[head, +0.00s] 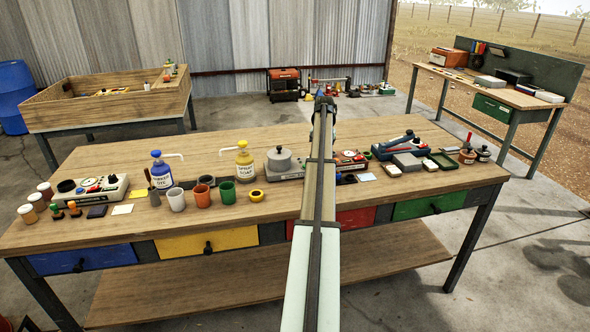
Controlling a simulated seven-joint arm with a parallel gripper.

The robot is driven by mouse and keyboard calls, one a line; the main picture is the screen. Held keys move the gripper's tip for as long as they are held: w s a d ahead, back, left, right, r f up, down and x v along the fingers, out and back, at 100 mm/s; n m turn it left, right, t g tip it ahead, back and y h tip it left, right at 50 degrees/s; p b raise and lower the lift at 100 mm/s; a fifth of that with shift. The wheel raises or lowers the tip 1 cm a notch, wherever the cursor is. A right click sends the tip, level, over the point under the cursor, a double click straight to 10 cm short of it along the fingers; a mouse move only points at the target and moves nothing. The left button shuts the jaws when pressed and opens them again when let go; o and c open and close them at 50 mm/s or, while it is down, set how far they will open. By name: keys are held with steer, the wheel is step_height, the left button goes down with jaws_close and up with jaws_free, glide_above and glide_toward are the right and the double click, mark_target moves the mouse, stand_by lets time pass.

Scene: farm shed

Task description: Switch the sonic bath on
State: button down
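Several small devices with controls stand on the long wooden bench; no label naming the sonic bath is readable. At the left is a white control box (92,190) with a dark round opening, a dial and coloured buttons. Near the middle, a grey unit (284,173) carries a round lidded pot. Just right of my arm is a box with a dial and red parts (351,160), partly hidden by the arm. My gripper (323,104) is at the far end of my outstretched arm, above the bench's back edge. Its fingers are too small and dark to read.
Blue-capped and yellow-capped pump bottles (161,171) (244,160), cups (203,195) and jars crowd the bench's left and middle. Bare wood (150,226) runs along the front edge.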

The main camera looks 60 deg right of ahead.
steer(key=shift+f, duration=1)
stand_by(1.2)
steer(key=shift+r, duration=0.1)
steer(key=shift+r, duration=3.45)
